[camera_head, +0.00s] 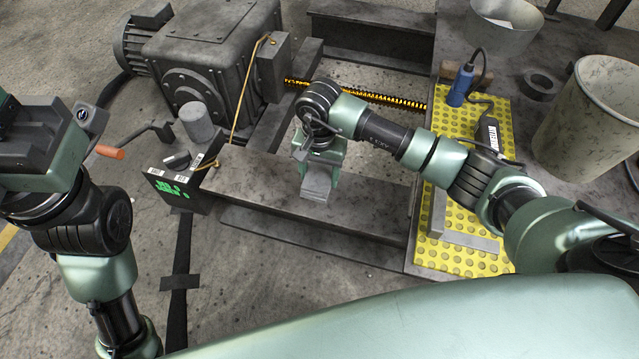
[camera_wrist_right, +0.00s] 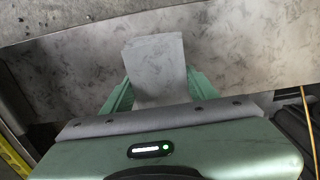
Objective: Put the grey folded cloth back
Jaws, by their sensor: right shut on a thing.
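The grey folded cloth (camera_head: 315,187) is between the fingers of my right gripper (camera_head: 317,168), which is shut on it. It hangs in front of the fingers, over the dark metal beam (camera_head: 250,190). In the right wrist view the pale grey cloth (camera_wrist_right: 157,58) sticks out between the two green fingers of the gripper (camera_wrist_right: 158,88). I cannot tell whether the cloth touches the beam. My left gripper (camera_head: 40,140) is at the left edge, partly cut off, with its fingertips not clearly visible.
A yellow dimpled mat (camera_head: 455,262) lies to the right, bearing a blue-handled tool (camera_head: 461,85), a dark tool (camera_head: 488,133) and a grey angle piece (camera_head: 465,240). A large pale bin (camera_head: 590,118) stands at far right. A motor gearbox (camera_head: 205,60) stands at back left.

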